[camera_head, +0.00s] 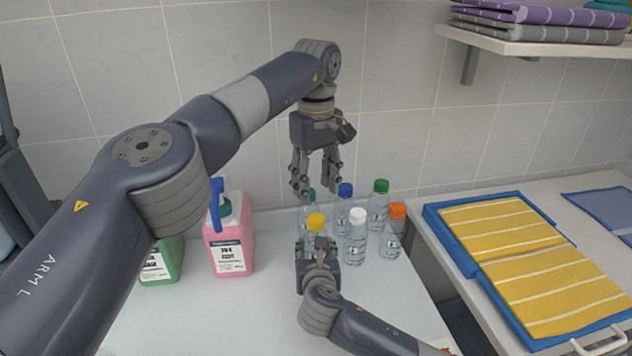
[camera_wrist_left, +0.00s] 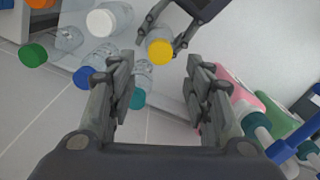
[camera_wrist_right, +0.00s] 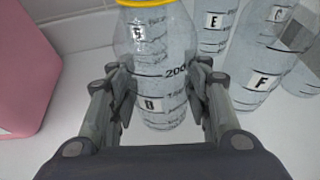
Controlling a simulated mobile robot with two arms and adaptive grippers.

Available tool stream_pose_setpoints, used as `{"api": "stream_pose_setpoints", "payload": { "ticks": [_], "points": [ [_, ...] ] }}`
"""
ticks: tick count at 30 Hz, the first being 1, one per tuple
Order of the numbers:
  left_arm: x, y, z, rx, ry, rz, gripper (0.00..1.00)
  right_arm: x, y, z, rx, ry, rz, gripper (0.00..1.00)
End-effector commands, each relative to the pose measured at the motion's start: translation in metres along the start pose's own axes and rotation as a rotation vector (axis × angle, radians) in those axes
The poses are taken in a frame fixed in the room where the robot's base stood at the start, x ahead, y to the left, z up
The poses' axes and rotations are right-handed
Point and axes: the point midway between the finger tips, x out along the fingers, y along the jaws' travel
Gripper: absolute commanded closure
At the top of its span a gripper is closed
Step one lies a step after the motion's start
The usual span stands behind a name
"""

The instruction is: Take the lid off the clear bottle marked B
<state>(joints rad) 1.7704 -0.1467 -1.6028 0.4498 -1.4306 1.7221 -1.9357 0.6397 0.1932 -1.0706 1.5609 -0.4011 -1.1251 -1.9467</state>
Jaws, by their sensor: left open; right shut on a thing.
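A clear bottle with a yellow lid (camera_head: 316,222) stands upright on the worktop. My right gripper (camera_head: 318,250) is shut on its body; in the right wrist view the fingers flank this bottle (camera_wrist_right: 165,75) below its lid. Its label looks like D or B; I cannot read it surely. Another letter shows through the clear plastic. My left gripper (camera_head: 318,186) is open and empty, pointing down above the bottles. In the left wrist view the yellow lid (camera_wrist_left: 160,52) lies beyond its fingertips, apart from them. Its lid is on.
Other clear bottles stand close behind and right: teal lid (camera_wrist_left: 138,98), blue (camera_head: 345,190), green (camera_head: 381,186), white (camera_head: 357,216), marked F, and orange (camera_head: 397,211). A pink jug (camera_head: 229,240) and a green jug (camera_head: 163,262) stand left. A blue tray (camera_head: 450,238) holds yellow towels.

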Motion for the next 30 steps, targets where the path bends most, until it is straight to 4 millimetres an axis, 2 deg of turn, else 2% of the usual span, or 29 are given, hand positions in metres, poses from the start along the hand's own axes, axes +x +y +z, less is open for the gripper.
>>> {"api": "stream_pose_setpoints", "payload": {
  "ticks": [9, 15, 22, 30],
  "points": [
    [0.0, 0.0, 0.0, 0.513, 0.0, -0.001, 0.54, 0.0, 0.0, -0.002, -0.001, 0.003, -0.001, 1.0],
    [0.0, 0.0, 0.0, 0.723, 0.0, -0.001, 0.54, 0.0, 0.0, -0.002, -0.001, 0.003, -0.001, 1.0],
    [0.008, 0.0, 0.0, 0.801, -0.002, -0.002, 0.54, 0.0, 0.0, -0.002, -0.001, 0.003, -0.001, 1.0],
    [0.048, -0.001, 0.0, 0.801, -0.003, -0.003, 0.54, 0.0, 0.0, -0.002, -0.001, 0.003, -0.001, 1.0]
  ]
}}
